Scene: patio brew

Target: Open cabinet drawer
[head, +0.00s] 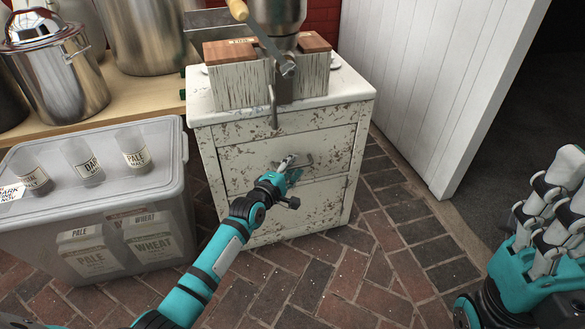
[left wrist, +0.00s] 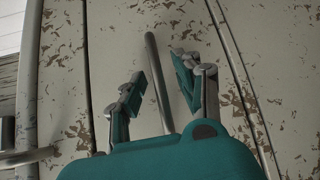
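The weathered white cabinet (head: 210,137) stands at the centre of the head view, its drawer fronts flush and shut. My left gripper (head: 290,163) is at the middle drawer front (head: 330,152) and hides most of that drawer's handle. In the left wrist view a grey bar handle (left wrist: 157,82) runs between the two fingers of my left gripper (left wrist: 160,88). The fingers are apart, with gaps on both sides of the bar.
A grain mill (head: 278,22) on a wooden-topped stand is on the cabinet. A lidded grey bin (head: 150,172) with several labelled glasses stands left of it. A white plank door (head: 440,80) is to the right. Brick floor (head: 330,280) before the cabinet is clear apart from my arm.

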